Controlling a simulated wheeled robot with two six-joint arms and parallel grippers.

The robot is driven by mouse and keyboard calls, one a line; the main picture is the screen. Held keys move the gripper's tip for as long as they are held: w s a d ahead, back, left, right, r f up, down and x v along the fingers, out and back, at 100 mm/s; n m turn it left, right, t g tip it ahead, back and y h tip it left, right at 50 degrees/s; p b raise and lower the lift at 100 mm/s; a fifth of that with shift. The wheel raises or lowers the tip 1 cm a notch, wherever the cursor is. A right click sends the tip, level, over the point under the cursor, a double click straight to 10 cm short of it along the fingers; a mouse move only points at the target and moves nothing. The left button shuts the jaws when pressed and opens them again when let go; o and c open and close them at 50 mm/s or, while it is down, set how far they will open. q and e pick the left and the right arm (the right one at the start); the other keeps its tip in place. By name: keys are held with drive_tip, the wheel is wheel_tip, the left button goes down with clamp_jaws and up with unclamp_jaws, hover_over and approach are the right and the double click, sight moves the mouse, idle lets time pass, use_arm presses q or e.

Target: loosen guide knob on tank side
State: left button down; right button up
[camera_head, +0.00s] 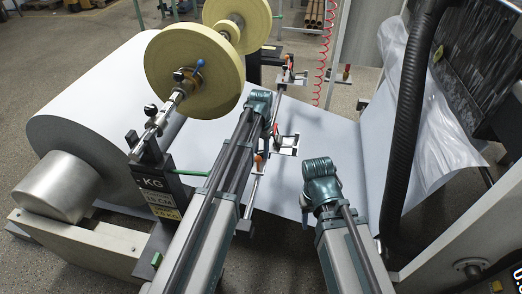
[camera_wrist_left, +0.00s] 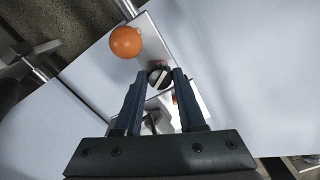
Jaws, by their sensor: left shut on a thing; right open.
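A small dark round knob (camera_wrist_left: 159,78) with a pale bar across its face shows in the left wrist view, beside a pale metal plate (camera_wrist_left: 148,36). My left gripper (camera_wrist_left: 160,73) has its two dark fingers closed in on the knob, one on each side. In the head view the end of my left arm (camera_head: 259,102) is over the guide rod area, and its fingers and the knob are hidden. My right gripper (camera_head: 320,172) hangs over the paper web, to the right of the left arm; its fingertips are hidden.
An orange ball (camera_wrist_left: 126,42) sits close to my left fingers. A big paper roll (camera_head: 85,105) and yellow discs (camera_head: 195,70) stand at left. The paper web (camera_head: 335,130) runs across the middle. A black hose (camera_head: 408,120) and clear plastic sheet (camera_head: 440,125) are at right.

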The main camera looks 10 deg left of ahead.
sight(261, 152)
use_arm(q)
drive_tip(key=n, duration=0.4)
drive_tip(key=shift+n, duration=2.8)
drive_tip(key=c, duration=0.8)
unclamp_jaws()
drive_tip(key=shift+o, duration=0.2)
wheel_tip(261, 152, up, 14)
drive_tip(key=p, duration=1.3)
drive_tip(key=shift+p, duration=0.4)
